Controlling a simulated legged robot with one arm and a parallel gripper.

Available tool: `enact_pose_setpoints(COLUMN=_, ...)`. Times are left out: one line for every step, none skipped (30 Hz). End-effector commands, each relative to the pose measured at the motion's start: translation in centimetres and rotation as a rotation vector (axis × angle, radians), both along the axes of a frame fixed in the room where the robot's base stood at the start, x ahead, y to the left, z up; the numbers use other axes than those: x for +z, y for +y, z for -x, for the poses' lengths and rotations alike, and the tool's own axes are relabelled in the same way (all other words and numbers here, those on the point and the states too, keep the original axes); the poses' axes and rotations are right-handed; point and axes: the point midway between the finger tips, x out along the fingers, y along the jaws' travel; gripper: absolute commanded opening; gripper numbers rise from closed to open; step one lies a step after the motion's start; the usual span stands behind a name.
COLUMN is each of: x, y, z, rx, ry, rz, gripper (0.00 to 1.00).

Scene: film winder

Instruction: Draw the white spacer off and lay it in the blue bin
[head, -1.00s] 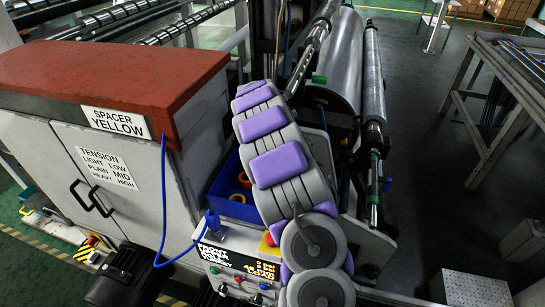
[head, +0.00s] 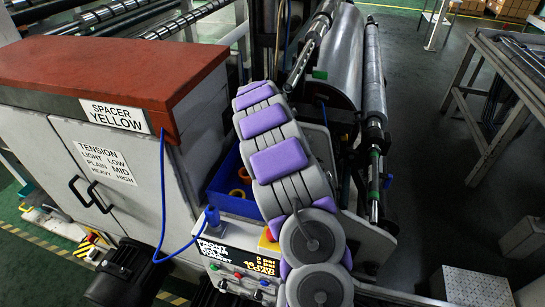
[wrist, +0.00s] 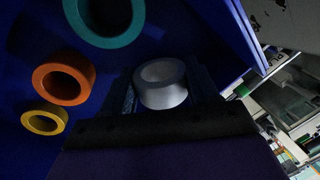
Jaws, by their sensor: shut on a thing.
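In the wrist view my gripper (wrist: 165,88) is shut on the white spacer (wrist: 163,98), a short ring held between the two dark fingers. The blue bin (wrist: 222,45) fills the background there, and the spacer shows against its inside. I cannot tell how far it is above the bin floor. In the head view the blue bin (head: 238,208) stands beside the cabinet, partly behind my arm. My gripper and the white spacer are hidden by my arm in that view.
In the bin lie an orange ring (wrist: 84,79), a yellow ring (wrist: 60,120) and a teal ring (wrist: 76,22). The red-topped cabinet (head: 110,75) stands left of the bin. A blue cable (head: 163,190) hangs between them. Rollers (head: 372,90) stand to the right.

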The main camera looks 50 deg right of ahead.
Motion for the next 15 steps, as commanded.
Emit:
enact_pose_setpoints(x=-0.20, y=0.01, z=0.00, rx=0.000, ry=0.000, rz=0.000, gripper=0.23)
enact_pose_setpoints(x=-0.28, y=0.02, z=0.00, rx=0.000, ry=0.000, rz=0.000, gripper=0.23)
enact_pose_setpoints(x=-0.39, y=0.01, z=0.01, rx=0.000, ry=0.000, rz=0.000, gripper=0.23)
enact_pose_setpoints(x=-0.47, y=0.02, z=0.01, rx=0.000, ry=0.000, rz=0.000, gripper=0.23)
enact_pose_setpoints(x=-0.54, y=0.01, z=0.01, rx=0.000, ry=0.000, rz=0.000, gripper=0.23)
enact_pose_setpoints(x=-0.60, y=0.01, z=0.01, rx=0.000, ry=0.000, rz=0.000, gripper=0.23)
enact_pose_setpoints(x=-0.65, y=0.01, z=0.01, rx=0.000, ry=0.000, rz=0.000, gripper=0.23)
enact_pose_setpoints(x=-0.67, y=0.01, z=0.01, rx=0.000, ry=0.000, rz=0.000, gripper=0.23)
enact_pose_setpoints(x=-0.67, y=0.01, z=0.01, rx=0.000, ry=0.000, rz=0.000, gripper=0.23)
enact_pose_setpoints(x=-0.67, y=0.01, z=0.01, rx=0.000, ry=0.000, rz=0.000, gripper=0.23)
enact_pose_setpoints(x=-0.66, y=0.01, z=0.01, rx=0.000, ry=0.000, rz=0.000, gripper=0.23)
enact_pose_setpoints(x=-0.66, y=0.01, z=0.00, rx=0.000, ry=0.000, rz=0.000, gripper=0.23)
enact_pose_setpoints(x=-0.66, y=0.01, z=0.01, rx=0.000, ry=0.000, rz=0.000, gripper=0.23)
enact_pose_setpoints(x=-0.66, y=0.01, z=0.01, rx=0.000, ry=0.000, rz=0.000, gripper=0.23)
enact_pose_setpoints(x=-0.66, y=0.01, z=0.01, rx=0.000, ry=0.000, rz=0.000, gripper=0.61)
